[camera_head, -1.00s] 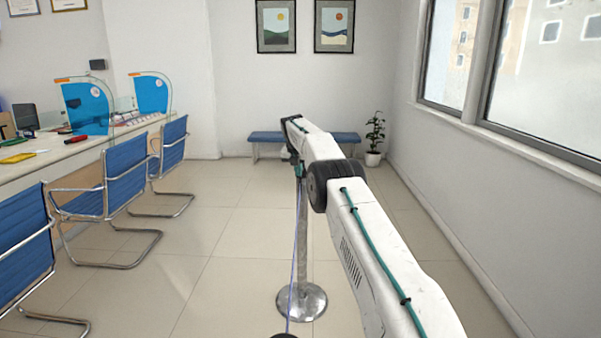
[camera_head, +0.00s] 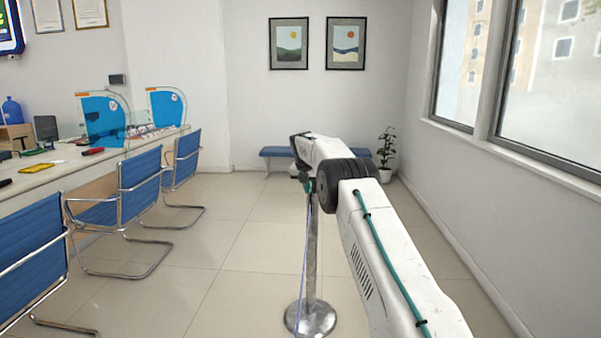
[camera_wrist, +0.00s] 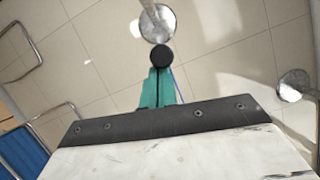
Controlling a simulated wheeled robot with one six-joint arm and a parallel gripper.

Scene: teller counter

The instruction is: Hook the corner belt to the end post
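The end post (camera_head: 312,262) is a grey metal pole standing upright on a round base in the middle of the head view. My gripper (camera_head: 308,186) is at the height of the pole's upper end and overlaps it in the picture. In the wrist view the teal fingers (camera_wrist: 160,76) are together, with a round black piece at their tips. I cannot tell whether that piece is the belt's end or a post head. The thin blue belt (camera_head: 305,255) runs down from my gripper, seen nearly edge-on, and shows beside the fingers in the wrist view (camera_wrist: 177,86). Contact with the post is hidden.
Blue chairs (camera_head: 140,185) stand along the counter (camera_head: 60,175) at left. A blue bench (camera_head: 278,152) and a potted plant (camera_head: 387,150) are at the back wall. The wrist view shows round metal bases at top (camera_wrist: 158,24) and right (camera_wrist: 292,86). Floor between chairs and post is clear.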

